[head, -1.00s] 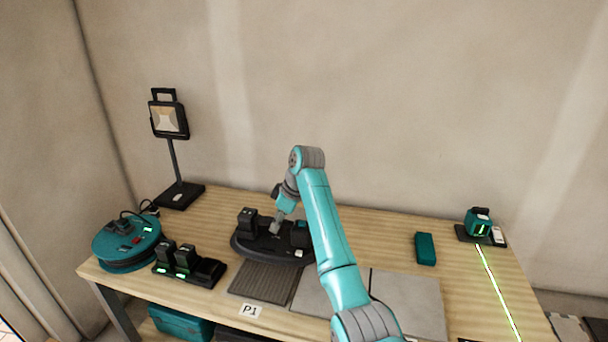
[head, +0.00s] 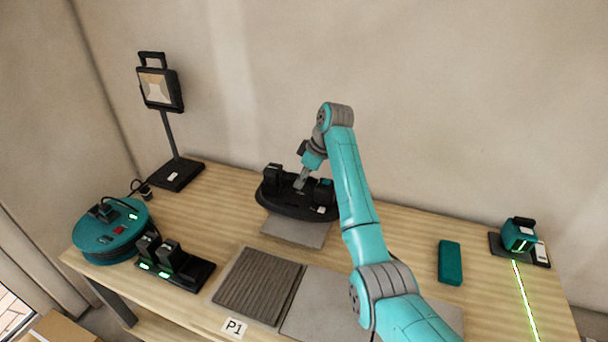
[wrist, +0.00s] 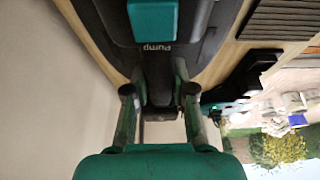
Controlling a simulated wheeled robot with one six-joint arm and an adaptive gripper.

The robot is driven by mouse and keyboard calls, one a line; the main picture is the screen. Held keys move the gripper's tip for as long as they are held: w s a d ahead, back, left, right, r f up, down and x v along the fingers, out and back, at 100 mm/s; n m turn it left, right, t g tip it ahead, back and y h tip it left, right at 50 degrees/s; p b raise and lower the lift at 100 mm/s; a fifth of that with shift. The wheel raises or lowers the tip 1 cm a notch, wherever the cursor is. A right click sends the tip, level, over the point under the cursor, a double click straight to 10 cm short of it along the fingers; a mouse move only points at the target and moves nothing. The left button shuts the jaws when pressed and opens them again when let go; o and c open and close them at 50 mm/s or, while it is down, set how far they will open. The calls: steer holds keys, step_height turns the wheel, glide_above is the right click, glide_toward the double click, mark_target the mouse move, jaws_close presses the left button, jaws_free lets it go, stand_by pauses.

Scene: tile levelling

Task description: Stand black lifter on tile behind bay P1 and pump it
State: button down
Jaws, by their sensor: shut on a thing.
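The black lifter (head: 290,205) is a dark oval body with two upright blocks on top. It shows at the back middle of the table in the head view. My gripper (head: 301,180) is shut on its grip between the two blocks. In the wrist view the fingers (wrist: 160,95) close around a dark handle below the word "Pump" and a teal block (wrist: 153,20). A grey tile (head: 297,232) shows below the front of the lifter, partly hidden by it. I cannot tell whether the lifter touches it. The P1 label (head: 234,327) stands before a ribbed dark tile (head: 259,286).
Grey tiles (head: 325,305) lie right of the ribbed tile, partly behind my arm. A black charger with batteries (head: 175,265), a teal cable reel (head: 110,228) and a work lamp (head: 160,90) are left. A teal box (head: 450,263) and a laser level (head: 518,234) are right.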

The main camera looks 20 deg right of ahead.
mark_target(302, 194)
steer(key=shift+f, duration=2.85)
steer(key=shift+f, duration=0.75)
stand_by(0.4)
steer(key=c, duration=0.9)
jaws_free()
steer(key=shift+s+f, duration=0.1)
steer(key=shift+f, duration=0.05)
steer(key=v, duration=1.2)
